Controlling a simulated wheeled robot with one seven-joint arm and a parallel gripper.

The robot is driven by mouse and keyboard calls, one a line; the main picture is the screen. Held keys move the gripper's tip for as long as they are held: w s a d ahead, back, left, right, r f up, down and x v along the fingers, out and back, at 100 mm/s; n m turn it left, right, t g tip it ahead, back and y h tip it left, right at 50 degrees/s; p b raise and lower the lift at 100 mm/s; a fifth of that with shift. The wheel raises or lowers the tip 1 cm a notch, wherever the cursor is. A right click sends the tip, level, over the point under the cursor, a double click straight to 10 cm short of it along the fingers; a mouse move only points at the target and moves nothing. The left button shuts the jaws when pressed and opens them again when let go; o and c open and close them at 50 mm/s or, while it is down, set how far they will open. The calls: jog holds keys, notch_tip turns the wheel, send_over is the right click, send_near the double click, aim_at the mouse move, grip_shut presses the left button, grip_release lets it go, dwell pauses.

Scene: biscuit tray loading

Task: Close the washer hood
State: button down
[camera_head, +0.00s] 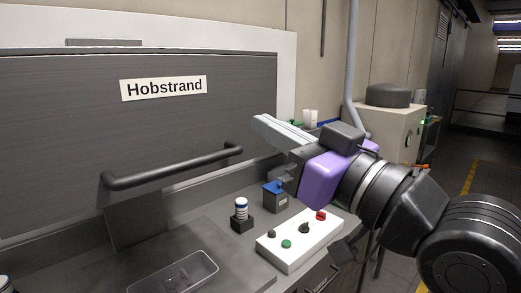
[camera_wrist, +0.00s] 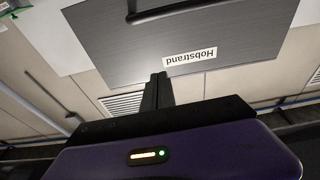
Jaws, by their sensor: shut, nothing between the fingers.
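The washer hood (camera_head: 60,125) is a large dark grey panel labelled Hobstrand, filling the left of the head view. A black bar handle (camera_head: 170,168) runs along its lower part. The wrist view shows the hood (camera_wrist: 130,60) upside down, with its handle (camera_wrist: 165,10) at the top edge. My gripper (camera_head: 284,178) is right of the handle, apart from it, above the counter. In the wrist view my gripper (camera_wrist: 159,76) has its dark fingers together, with nothing between them. I cannot tell whether the hood's lower edge is fully seated.
A white control box (camera_head: 300,240) with knobs and buttons is below my gripper. A clear tray (camera_head: 185,275) lies on the counter in front.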

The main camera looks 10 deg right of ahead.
aim_at(231, 147)
jog(key=shift+g, duration=0.5)
jog(key=shift+w+a+f+p, duration=0.7)
jog(key=shift+w+a+f, duration=0.15)
jog(key=shift+w, duration=0.45)
jog(key=shift+w+a+f+p, duration=0.75)
jog(key=shift+w+a, duration=0.15)
jog(key=shift+w, duration=0.4)
jog(key=shift+w+a+f+p, duration=0.65)
jog(key=shift+w+a+f, duration=0.2)
jog(key=shift+w, duration=0.45)
